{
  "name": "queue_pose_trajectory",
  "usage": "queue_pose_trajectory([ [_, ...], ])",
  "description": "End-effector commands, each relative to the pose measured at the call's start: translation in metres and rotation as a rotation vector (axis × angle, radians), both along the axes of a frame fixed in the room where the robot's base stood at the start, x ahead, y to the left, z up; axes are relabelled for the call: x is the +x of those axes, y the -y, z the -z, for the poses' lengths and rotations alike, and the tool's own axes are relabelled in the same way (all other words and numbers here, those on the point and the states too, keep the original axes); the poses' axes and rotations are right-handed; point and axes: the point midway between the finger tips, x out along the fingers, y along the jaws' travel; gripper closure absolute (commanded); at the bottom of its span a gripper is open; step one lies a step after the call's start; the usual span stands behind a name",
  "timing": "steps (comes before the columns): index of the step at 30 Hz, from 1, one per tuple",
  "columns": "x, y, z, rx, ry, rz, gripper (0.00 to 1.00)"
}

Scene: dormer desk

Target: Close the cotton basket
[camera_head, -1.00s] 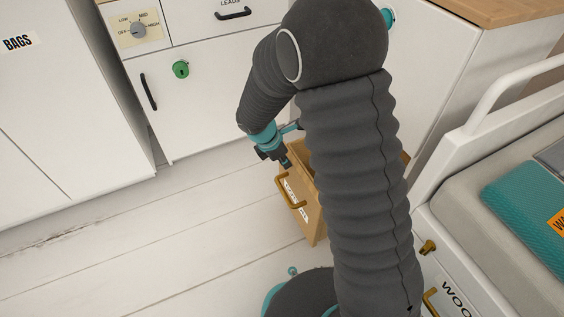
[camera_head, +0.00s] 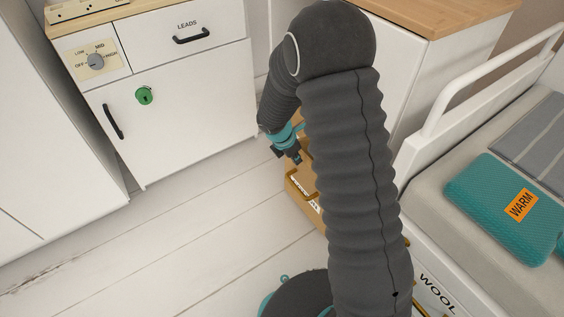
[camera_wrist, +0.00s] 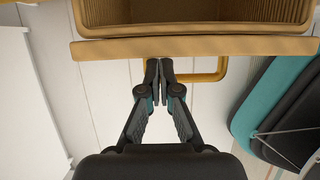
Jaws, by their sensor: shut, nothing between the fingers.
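The cotton basket (camera_head: 302,208) is a tan box low beside the white cabinet, partly hidden by my arm in the head view. In the wrist view its front rim (camera_wrist: 215,47) crosses the top and the ribbed inside (camera_wrist: 200,13) shows, so it stands open. Its brass handle (camera_wrist: 218,72) sticks out from the front. My gripper (camera_wrist: 158,66) is shut and empty, its fingertips in front of the front panel and close to the handle. I cannot tell if they touch. My gripper also shows above the basket in the head view (camera_head: 290,154).
A white cabinet (camera_head: 190,110) with a green lock (camera_head: 145,96), a knob panel and a LEADS drawer stands behind. A white bed with a teal WARM pillow (camera_head: 500,205) and a WOOL drawer (camera_head: 437,290) is at the right. Bare white floor (camera_head: 160,240) lies left.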

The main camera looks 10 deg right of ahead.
Motion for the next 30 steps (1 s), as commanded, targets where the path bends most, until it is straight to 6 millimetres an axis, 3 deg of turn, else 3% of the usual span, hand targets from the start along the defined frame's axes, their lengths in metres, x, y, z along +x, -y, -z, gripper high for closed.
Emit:
queue_pose_trajectory([
  [6,0.016,0.033,-0.002,0.0,0.0,0.003,1.0],
  [12,0.023,0.045,-0.001,-0.001,0.001,0.003,1.0],
  [30,0.022,0.042,0.0,0.0,0.0,0.001,1.0],
])
